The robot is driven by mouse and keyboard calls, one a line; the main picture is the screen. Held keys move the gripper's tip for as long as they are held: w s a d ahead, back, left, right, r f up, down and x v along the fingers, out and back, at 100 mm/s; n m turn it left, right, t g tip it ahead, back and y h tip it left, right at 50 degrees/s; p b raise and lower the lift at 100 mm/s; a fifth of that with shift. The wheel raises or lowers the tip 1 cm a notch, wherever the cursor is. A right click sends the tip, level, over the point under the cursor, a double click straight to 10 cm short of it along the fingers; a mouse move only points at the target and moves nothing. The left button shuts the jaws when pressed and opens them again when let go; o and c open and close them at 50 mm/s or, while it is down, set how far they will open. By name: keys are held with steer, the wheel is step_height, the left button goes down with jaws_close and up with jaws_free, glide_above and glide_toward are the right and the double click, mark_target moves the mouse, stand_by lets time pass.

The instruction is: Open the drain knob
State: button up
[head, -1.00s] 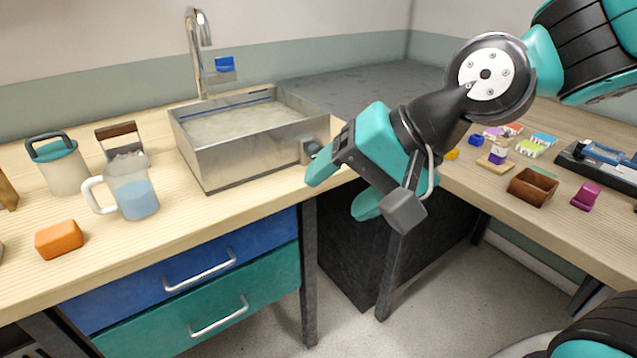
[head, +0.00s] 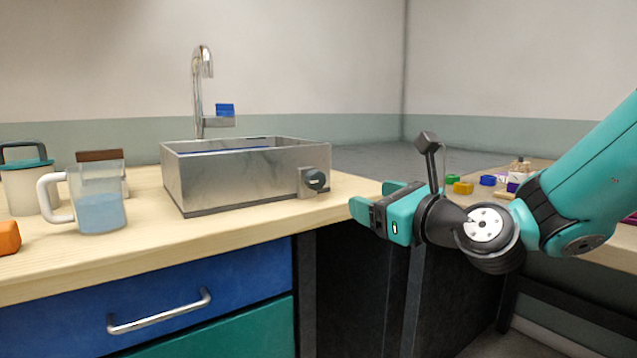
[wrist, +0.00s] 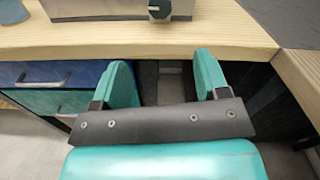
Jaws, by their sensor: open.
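The drain knob (head: 315,180) is a small dark round knob on a grey metal block at the right end of the front of the metal sink basin (head: 240,180). It also shows at the top of the wrist view (wrist: 159,9). My gripper (head: 372,197) is open and empty, with teal fingers. In the head view it is to the right of the knob and slightly lower, apart from it. In the wrist view its two fingers (wrist: 165,80) spread below the counter edge, with the knob beyond them, roughly between them. The fingers touch nothing that I can see.
The wooden counter edge (head: 190,245) lies near my gripper. A faucet (head: 198,95) rises behind the basin. A pitcher of blue liquid (head: 100,205) and a lidded container (head: 30,185) stand left. Small coloured blocks (head: 463,187) lie on the right counter.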

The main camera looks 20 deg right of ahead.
mark_target(319, 181)
steer(key=p+x, duration=0.7)
steer(key=p, duration=0.2)
steer(key=p+x, duration=0.7)
steer(key=p, duration=0.2)
steer(key=shift+w+a+r, duration=0.15)
steer(key=shift+w+r, duration=0.1)
steer(key=shift+w, duration=0.1)
steer(key=shift+w+a+f+p, duration=0.1)
steer(key=shift+w+f+p, duration=0.05)
steer(key=shift+w+p, duration=0.2)
steer(key=shift+w+a+f+p, duration=0.15)
steer(key=shift+w+p, duration=0.1)
steer(key=shift+w, duration=0.15)
steer(key=shift+c, duration=0.2)
steer(key=c, duration=0.9)
